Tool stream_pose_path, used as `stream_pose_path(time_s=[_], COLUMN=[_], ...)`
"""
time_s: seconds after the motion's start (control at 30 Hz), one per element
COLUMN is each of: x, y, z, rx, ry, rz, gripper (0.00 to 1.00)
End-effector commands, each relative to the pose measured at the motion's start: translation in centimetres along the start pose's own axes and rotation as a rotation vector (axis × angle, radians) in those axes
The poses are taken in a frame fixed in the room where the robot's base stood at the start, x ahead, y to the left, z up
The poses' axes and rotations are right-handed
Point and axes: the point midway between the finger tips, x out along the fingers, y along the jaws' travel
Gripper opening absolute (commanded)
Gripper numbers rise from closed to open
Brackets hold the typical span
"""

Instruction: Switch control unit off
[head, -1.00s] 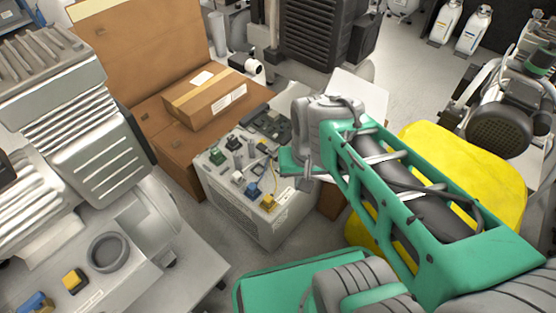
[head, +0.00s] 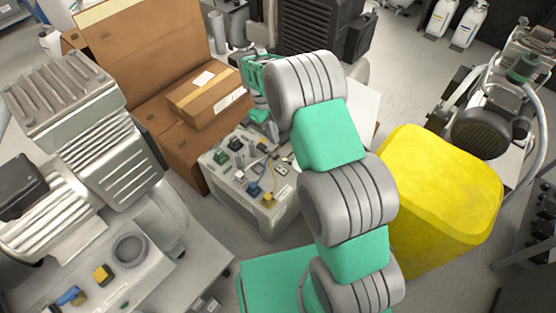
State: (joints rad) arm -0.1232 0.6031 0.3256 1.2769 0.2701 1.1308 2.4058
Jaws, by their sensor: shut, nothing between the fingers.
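The control unit (head: 243,207) is a grey-white box on the floor in the middle of the head view. Its top carries small switches and connectors, among them a blue one (head: 253,189), a yellow one (head: 268,200) and a green one (head: 220,157). My gripper (head: 262,117) is shut and empty, at the far edge of the unit's top. My grey and teal arm reaches over the unit's right side and hides part of it. I cannot tell whether the fingertips touch anything, or which switch turns the unit off.
A cardboard box (head: 205,97) lies on brown cardboard behind the unit. A yellow container (head: 440,190) stands to the right of my arm. A large grey compressor (head: 75,180) fills the left side, with a dark ribbed machine (head: 318,30) at the back. Some floor (head: 215,225) is clear in front of the unit.

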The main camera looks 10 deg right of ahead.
Motion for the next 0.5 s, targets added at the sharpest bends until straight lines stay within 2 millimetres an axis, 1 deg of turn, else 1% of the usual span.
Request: stream_pose_path(time_s=[0.07,0.17,0.27,0.5], x=[0.3,1.4,3.2,8.6], y=[0.0,0.0,0.0,0.0], z=[0.0,0.0,0.0,0.0], rx=[0.0,-0.001,-0.002,-0.003], ry=[0.0,0.002,0.002,0.001], rz=[0.0,0.001,0.002,0.001], gripper=[0.0,0.0,0.0,0.0])
